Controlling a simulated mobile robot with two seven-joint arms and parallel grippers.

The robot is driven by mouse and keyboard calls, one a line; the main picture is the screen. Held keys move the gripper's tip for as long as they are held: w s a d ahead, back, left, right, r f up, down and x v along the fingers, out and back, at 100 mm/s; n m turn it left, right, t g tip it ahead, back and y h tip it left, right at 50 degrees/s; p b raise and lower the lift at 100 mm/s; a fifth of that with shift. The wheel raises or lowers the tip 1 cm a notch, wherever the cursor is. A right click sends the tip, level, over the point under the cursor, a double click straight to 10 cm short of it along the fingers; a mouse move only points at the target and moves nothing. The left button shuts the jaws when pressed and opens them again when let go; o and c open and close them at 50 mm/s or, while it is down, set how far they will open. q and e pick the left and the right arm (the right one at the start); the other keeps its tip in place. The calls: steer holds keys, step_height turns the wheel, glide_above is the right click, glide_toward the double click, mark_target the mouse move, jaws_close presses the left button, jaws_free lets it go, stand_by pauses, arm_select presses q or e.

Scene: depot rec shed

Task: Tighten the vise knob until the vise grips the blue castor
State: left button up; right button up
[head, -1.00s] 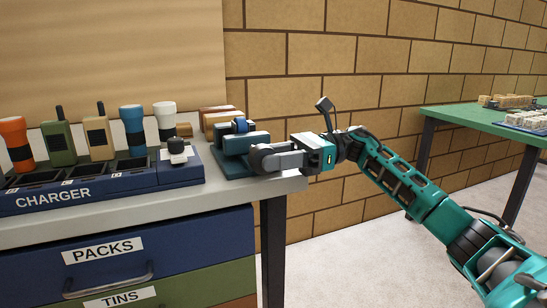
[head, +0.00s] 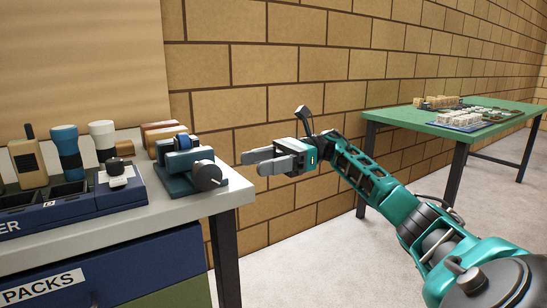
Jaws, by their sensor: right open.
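The teal vise (head: 187,160) stands near the right end of the grey worktop. Its round dark grey knob (head: 207,175) faces front right. The blue castor (head: 183,142) sits between the vise jaws; whether the jaws press on it I cannot tell. My right gripper (head: 255,162) is open and empty, to the right of the knob and apart from it, beyond the worktop's edge. Its fingers point left toward the vise. My left gripper is not in view.
The charger (head: 70,212) with a tan radio (head: 27,161), a blue torch (head: 67,153) and a white torch (head: 104,141) stands left of the vise. Brown blocks (head: 163,135) lie behind the vise. A green table (head: 400,118) stands at right. Open floor lies between the tables.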

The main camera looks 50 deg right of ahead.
steer(key=shift+v, duration=1.65)
